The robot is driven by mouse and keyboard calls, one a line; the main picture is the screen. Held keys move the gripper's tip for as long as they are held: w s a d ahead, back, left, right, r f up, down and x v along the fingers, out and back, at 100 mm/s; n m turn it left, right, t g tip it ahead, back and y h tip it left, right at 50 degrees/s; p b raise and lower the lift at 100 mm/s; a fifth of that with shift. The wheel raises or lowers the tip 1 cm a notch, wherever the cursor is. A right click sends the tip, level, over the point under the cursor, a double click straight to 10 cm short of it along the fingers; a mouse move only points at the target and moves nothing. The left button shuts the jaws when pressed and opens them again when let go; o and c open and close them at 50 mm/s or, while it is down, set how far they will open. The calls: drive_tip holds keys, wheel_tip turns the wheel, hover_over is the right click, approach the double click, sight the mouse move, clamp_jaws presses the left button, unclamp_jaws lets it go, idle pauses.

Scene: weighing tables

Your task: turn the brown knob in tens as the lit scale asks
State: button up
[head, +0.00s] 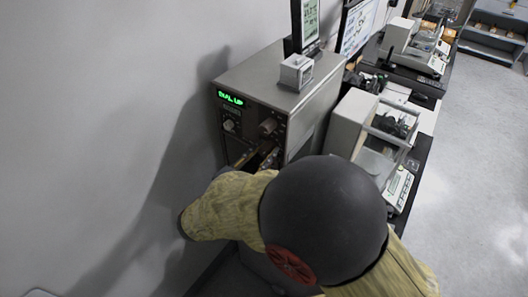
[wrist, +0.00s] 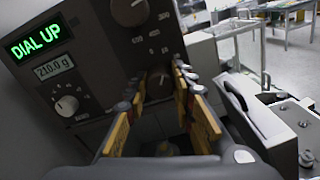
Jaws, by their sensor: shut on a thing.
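The scale's grey cabinet has a lit green display (head: 230,98) reading "DIAL UP"; it also shows in the wrist view (wrist: 37,37). A label below it (wrist: 55,67) reads 210.0 g. My gripper (wrist: 160,88) has its yellow-padded fingers closed around the sides of a small brownish lower knob (wrist: 158,82) on the front panel. Its pointer setting is hidden between the fingertips. A larger dark brown knob (wrist: 130,10) sits above it, apart from my fingers, and shows in the head view (head: 268,127). My gripper is partly hidden by my arm in the head view.
A pale knob (wrist: 66,105) is left of my fingers on the same panel. A small metal block (head: 296,72) and a screen (head: 308,22) stand on the cabinet. A white balance (head: 352,122) is close on the right. Floor farther right is clear.

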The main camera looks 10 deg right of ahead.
clamp_jaws()
drive_tip(key=shift+m+b, duration=0.3)
drive_tip(key=shift+f+m+b, duration=0.15)
drive_tip(key=shift+m+b, duration=1)
drive_tip(key=shift+m, duration=0.05)
drive_tip(key=shift+m+b, duration=1.25)
drive_tip(key=shift+m, duration=0.15)
drive_tip(key=o, duration=0.9)
unclamp_jaws()
drive_tip(key=v, duration=1.2)
drive_tip(key=shift+r, duration=0.2)
